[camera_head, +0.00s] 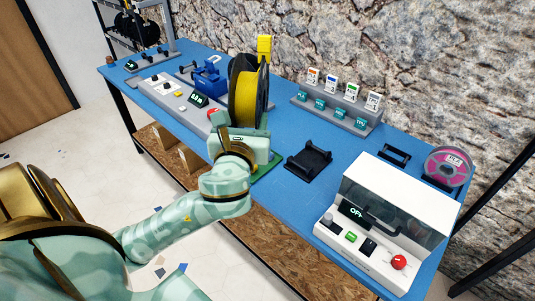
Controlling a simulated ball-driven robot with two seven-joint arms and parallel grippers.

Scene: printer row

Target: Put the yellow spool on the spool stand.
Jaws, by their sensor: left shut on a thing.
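The yellow spool (252,96), yellow filament between black flanges, is upright above the blue table. My left gripper (241,133) is right below and against it and is shut on it; the fingertips are mostly hidden by my own wrist and the spool. A low black cradle (308,160) lies on the table to the right of the gripper and looks like the spool stand; it is empty. A smaller black cradle (394,154) stands farther right. My right gripper is not in view.
A white machine with a clear lid (385,220) fills the right front. A pink spool (447,166) stands behind it. A grey rack (335,112) with several labelled cards stands at the back. A control panel (170,92) and blue device (209,77) are left.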

